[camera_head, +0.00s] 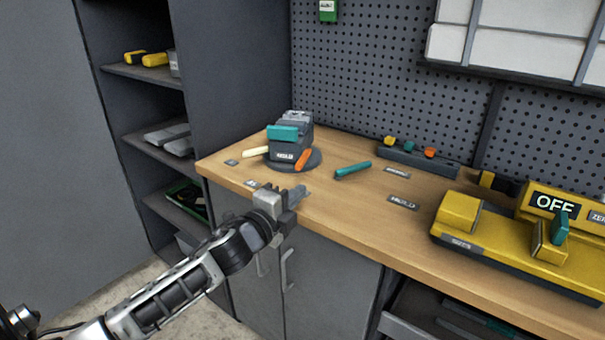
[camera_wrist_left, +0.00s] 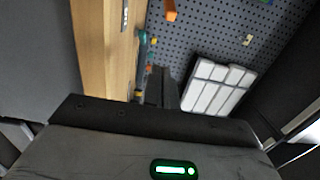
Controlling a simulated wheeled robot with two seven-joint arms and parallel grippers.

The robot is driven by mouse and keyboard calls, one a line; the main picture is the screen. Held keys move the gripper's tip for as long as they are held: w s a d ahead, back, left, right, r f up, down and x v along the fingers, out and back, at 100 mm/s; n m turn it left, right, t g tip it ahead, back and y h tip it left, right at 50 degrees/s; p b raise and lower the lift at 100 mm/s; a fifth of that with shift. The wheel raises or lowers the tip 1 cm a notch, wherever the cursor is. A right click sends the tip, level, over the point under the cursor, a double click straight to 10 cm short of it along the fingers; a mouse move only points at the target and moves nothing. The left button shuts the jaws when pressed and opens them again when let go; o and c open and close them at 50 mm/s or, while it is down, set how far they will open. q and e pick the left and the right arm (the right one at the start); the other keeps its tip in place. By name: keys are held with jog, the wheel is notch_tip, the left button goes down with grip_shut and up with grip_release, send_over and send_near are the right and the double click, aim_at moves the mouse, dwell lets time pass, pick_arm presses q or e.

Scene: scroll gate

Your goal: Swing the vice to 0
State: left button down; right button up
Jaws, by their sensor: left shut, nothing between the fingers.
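The vice (camera_head: 291,142) stands at the left end of the wooden workbench in the head view. It has a grey body with a teal block at its upper jaw, on a round dark base. A cream handle (camera_head: 256,152) sticks out to its left and an orange handle (camera_head: 303,159) sits at its front right. A small label (camera_head: 231,162) lies on the bench left of it; its text is too small to read. My left gripper (camera_head: 299,193) is shut and empty, over the bench's front edge, in front of and apart from the vice. My right gripper is not in view.
A teal-handled tool (camera_head: 353,170) lies right of the vice. A dark rack (camera_head: 418,157) with coloured pieces stands behind. A yellow machine (camera_head: 540,225) marked OFF fills the right end. Bare wooden bench (camera_head: 350,215) lies between. Shelves (camera_head: 150,72) stand at the left.

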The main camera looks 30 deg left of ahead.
pick_arm(q)
jog(key=w, duration=0.9)
jog(key=shift+w+d+p, duration=0.25)
jog(key=shift+w+p, duration=0.05)
jog(key=shift+p, duration=0.05)
jog(key=a, duration=0.1)
jog(key=s+a, duration=0.1)
jog(key=a, duration=0.1)
jog(key=shift+s+a+p, duration=0.15)
jog(key=shift+p, duration=0.25)
jog(key=shift+s+a+f, duration=0.1)
jog(key=shift+a, duration=0.15)
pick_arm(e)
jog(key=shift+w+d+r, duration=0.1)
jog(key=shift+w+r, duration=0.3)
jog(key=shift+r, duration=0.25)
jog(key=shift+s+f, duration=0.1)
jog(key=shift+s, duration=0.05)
pick_arm(q)
jog(key=shift+a+h, duration=0.1)
jog(key=shift+h, duration=0.2)
